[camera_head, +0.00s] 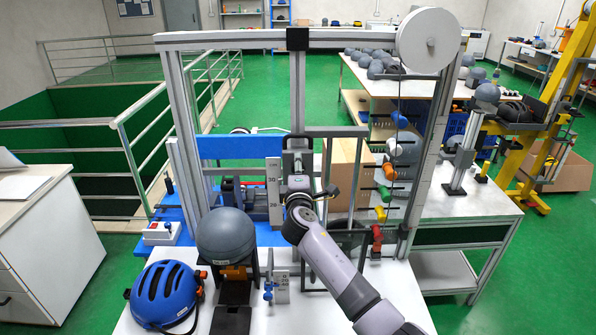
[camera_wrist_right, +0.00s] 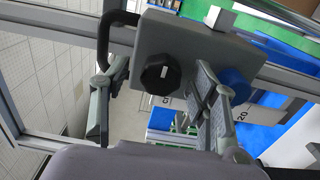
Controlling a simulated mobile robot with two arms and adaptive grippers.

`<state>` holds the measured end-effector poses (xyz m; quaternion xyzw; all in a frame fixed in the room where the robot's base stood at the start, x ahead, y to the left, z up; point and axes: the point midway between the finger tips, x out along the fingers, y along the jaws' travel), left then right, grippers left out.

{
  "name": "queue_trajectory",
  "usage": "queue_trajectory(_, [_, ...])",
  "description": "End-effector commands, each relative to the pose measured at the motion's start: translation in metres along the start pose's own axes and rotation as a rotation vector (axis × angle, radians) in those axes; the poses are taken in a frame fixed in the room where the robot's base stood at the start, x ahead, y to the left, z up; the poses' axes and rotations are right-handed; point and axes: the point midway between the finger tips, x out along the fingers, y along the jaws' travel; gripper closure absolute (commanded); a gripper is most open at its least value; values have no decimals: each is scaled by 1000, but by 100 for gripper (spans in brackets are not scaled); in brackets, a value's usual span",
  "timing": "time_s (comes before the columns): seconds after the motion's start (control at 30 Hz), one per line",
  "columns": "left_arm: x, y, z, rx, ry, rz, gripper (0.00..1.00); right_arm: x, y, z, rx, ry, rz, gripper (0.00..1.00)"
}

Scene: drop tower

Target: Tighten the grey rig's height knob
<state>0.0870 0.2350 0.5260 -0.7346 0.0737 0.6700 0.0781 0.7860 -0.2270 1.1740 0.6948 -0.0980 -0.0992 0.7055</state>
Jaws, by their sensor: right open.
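The grey rig (camera_head: 385,42) is a tall metal frame with a white wheel at its top right. Its grey carriage (camera_head: 297,158) sits on the middle post beside a numbered scale (camera_head: 273,188). In the right wrist view, a dark lobed knob (camera_wrist_right: 160,73) with a pale mark sits on the carriage's grey block (camera_wrist_right: 200,45). My right gripper (camera_head: 300,204) is at the carriage. Its fingers (camera_wrist_right: 158,88) are apart on either side of the knob, with visible gaps. The knob is hidden behind the gripper in the head view. My left gripper is out of view.
A black curved handle (camera_wrist_right: 117,38) stands close to one finger and a blue round part (camera_wrist_right: 235,84) close to the other. A grey dome (camera_head: 226,234) and a blue helmet (camera_head: 166,294) sit at front left. Coloured handles (camera_head: 384,192) line the right post.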

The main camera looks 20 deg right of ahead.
Motion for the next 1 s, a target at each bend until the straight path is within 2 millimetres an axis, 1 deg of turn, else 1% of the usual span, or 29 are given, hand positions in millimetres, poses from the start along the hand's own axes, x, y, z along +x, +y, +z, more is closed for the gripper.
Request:
queue_trajectory(0.17, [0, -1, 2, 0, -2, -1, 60, -6, -1, 0, 0, 0, -1, 45])
queue_trajectory(0.27, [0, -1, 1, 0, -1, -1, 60, -17, -1, 0, 1, 1, 0, 45])
queue_trajectory(0.37, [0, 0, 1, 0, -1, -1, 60, -33, -1, 0, 1, 1, -1, 45])
queue_trajectory(0.6, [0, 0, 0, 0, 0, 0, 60, -80, -2, -1, 2, 3, -1, 45])
queue_trajectory(0.7, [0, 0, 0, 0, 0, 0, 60, -97, -1, 0, 1, 2, -1, 45])
queue_trajectory(0.83, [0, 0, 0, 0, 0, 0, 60, -112, -1, 0, 0, 1, -1, 45])
queue_trajectory(1.0, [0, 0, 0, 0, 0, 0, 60, -120, 0, 0, -1, 0, 0, 45])
